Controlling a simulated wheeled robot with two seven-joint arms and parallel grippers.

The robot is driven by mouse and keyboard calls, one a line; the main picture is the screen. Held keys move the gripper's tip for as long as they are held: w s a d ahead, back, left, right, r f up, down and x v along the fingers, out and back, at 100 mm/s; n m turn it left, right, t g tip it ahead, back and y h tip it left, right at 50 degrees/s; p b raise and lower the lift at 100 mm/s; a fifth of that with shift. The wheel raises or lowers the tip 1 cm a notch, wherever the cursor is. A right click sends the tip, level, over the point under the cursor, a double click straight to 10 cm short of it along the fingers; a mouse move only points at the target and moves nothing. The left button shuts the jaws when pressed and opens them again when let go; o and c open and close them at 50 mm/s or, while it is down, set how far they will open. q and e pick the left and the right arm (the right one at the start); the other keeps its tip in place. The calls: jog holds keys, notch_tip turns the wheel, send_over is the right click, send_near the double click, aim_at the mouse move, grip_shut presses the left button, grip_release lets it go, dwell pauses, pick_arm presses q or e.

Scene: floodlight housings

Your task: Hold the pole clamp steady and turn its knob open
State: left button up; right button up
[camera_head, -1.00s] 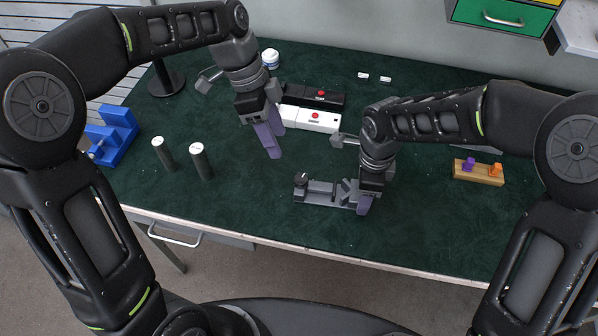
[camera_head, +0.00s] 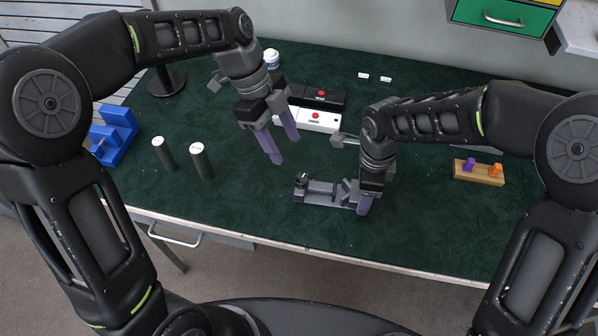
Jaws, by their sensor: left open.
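The grey pole clamp (camera_head: 321,197) lies on the dark green table top near its front middle. Its dark round knob (camera_head: 301,179) with a light spot is at its left end. My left gripper (camera_head: 285,150) is open and empty, its two purple fingers apart, above the table behind and a little left of the knob. It does not touch the clamp. My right gripper (camera_head: 363,205) is down at the clamp's right end.
Behind the clamp lie white (camera_head: 317,119) and black (camera_head: 322,97) boxes with red buttons. Two dark cylinders (camera_head: 201,161) and a blue bracket (camera_head: 115,136) are left. A wooden block (camera_head: 479,173) with purple and orange pieces is right. The front middle table is clear.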

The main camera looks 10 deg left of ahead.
aim_at(301, 179)
pick_arm(q)
jog(key=x, duration=1)
jog(key=shift+f, duration=0.1)
grip_shut()
